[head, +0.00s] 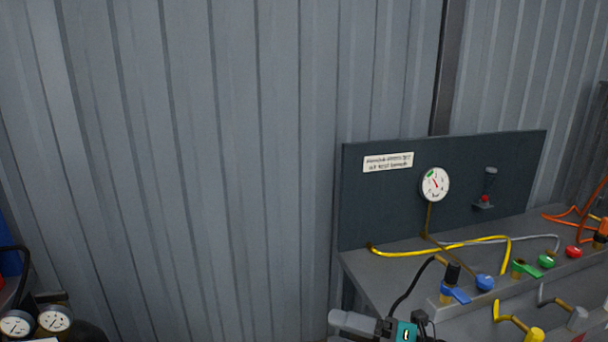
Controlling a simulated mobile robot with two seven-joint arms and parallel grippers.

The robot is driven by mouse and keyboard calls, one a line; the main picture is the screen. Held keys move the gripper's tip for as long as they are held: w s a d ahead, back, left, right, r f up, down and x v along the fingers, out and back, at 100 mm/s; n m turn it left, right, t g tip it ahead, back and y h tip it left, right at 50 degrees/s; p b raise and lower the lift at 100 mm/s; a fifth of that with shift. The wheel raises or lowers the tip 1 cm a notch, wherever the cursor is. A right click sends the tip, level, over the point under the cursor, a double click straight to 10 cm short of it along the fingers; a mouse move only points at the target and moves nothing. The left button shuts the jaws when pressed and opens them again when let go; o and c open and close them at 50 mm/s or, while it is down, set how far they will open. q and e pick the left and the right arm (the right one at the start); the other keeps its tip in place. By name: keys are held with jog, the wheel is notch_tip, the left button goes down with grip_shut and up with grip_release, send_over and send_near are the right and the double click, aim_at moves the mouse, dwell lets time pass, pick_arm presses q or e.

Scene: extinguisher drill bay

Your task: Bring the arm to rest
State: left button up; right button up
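A grey and black device with a teal patch (385,327) shows at the bottom edge, in front of the bench; it looks like part of my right arm and gripper. Its lower part is cut off by the frame, and no clear pair of fingertips shows, so I cannot tell whether it is open or shut. I see nothing held in it. My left gripper is not in view.
A grey bench (380,270) at the right carries a dark panel (390,215) with a round gauge (435,184), coloured valves, and yellow, grey and orange hoses. Two gauges (54,319) stand at the lower left. A corrugated wall (220,150) fills the back.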

jog(key=s+d+f+m+t+h, duration=0.1)
jog(key=s+d+f+m+h, duration=0.2)
jog(key=m, duration=0.7)
jog(key=s+d+f+m+t+h, duration=0.1)
jog(key=s+d+f+m+h, duration=0.3)
jog(key=s+f+m+h, duration=0.3)
jog(key=s+d+f+m+t+h, duration=0.1)
jog(key=s+d+f+m+h, duration=0.2)
jog(key=s+f+m, duration=0.3)
notch_tip(320, 180, down, 3)
jog(key=m+h, duration=0.1)
jog(key=m, duration=0.6)
jog(key=shift+s+d+t+h, duration=0.2)
jog(key=shift+d+t+h, duration=0.1)
jog(key=shift+d+h, duration=0.1)
